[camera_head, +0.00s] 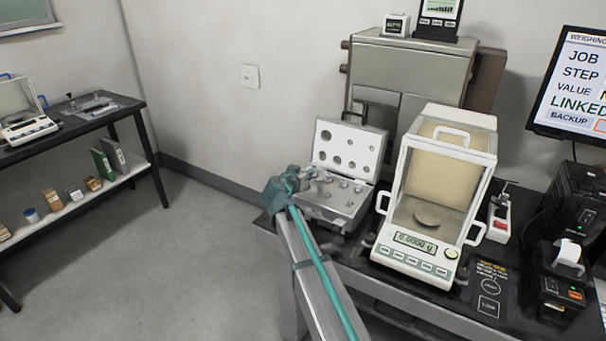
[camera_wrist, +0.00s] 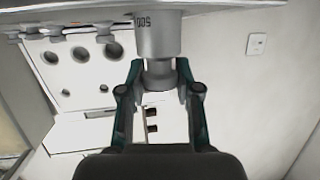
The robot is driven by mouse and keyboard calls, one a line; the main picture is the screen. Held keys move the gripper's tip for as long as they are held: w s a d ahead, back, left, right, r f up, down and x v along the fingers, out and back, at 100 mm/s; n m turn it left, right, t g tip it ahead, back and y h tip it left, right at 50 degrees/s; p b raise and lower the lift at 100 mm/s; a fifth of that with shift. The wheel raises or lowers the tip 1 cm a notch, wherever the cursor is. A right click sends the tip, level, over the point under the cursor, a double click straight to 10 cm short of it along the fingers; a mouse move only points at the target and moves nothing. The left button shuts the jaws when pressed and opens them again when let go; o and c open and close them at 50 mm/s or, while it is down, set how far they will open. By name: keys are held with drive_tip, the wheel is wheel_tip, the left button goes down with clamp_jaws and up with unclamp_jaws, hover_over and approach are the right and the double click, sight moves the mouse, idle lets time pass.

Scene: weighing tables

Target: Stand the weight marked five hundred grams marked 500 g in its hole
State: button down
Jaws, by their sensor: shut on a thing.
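My gripper (camera_wrist: 158,78) is shut on the narrow neck of a grey metal weight (camera_wrist: 158,36). Its side marking, upside down in the wrist view, looks like 500; the weight's far end runs out of that view's top. In the head view my gripper (camera_head: 290,182) is over the left edge of the open weight case (camera_head: 338,207), and I cannot make out the held weight there. Several small weights stand in the case's base. The raised lid (camera_head: 348,146) has round dark recesses, and it also shows in the wrist view (camera_wrist: 75,75). The weight's own hole is not distinguishable.
A balance with a clear draft shield (camera_head: 440,190) stands right of the case. A grey cabinet (camera_head: 410,75) is behind. A printer (camera_head: 565,265) and a monitor (camera_head: 575,85) are at the right. Another table (camera_head: 90,125) is at the far left, across open floor.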

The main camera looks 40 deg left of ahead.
drive_tip(key=shift+f+b, duration=1.15)
drive_tip(key=shift+b, duration=0.4)
drive_tip(key=c, duration=0.7)
unclamp_jaws()
drive_tip(key=shift+f, duration=0.1)
drive_tip(key=shift+s, duration=0.15)
